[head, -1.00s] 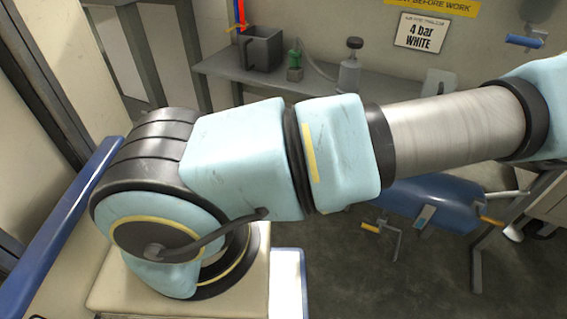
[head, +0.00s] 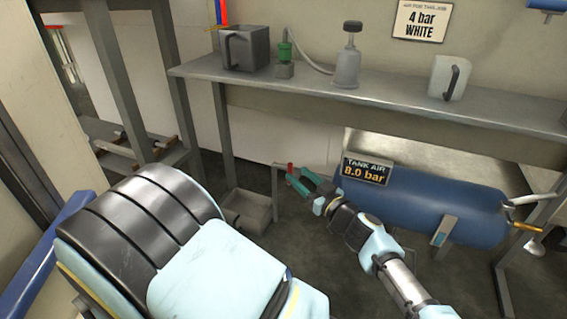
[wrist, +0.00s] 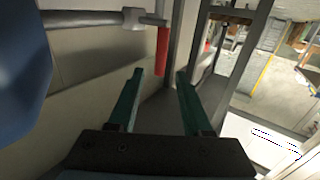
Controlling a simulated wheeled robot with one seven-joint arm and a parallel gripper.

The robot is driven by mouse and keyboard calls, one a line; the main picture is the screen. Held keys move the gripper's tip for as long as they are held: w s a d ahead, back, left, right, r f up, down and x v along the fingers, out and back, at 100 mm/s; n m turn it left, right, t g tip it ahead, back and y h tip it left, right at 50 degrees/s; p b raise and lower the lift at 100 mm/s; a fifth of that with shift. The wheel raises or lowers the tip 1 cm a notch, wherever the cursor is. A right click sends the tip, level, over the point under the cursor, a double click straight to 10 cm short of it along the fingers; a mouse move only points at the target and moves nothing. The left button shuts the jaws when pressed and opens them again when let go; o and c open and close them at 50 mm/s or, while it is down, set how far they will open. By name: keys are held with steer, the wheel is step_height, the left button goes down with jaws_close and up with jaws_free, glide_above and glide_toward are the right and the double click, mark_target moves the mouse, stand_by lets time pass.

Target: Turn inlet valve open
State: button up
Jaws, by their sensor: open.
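A red valve handle (head: 290,168) is at the left end of the blue air tank (head: 420,205). In the wrist view the red handle (wrist: 162,52) hangs from a grey pipe fitting and points down. My gripper (head: 299,181) is beside it in the head view, its green fingers spread and nothing between them. In the wrist view the handle's lower end lines up with the gap between the fingertips of my gripper (wrist: 159,73); I cannot tell how far beyond them it is. A tank sign (head: 367,170) reads 8.0 bar.
An orange handle (head: 527,227) is at the tank's right end. A grey bin (head: 248,210) stands on the floor at left.

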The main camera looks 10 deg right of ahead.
steer(key=b+x, duration=0.2)
steer(key=x, duration=0.6)
steer(key=shift+w, duration=0.1)
jaws_close()
stand_by(1.2)
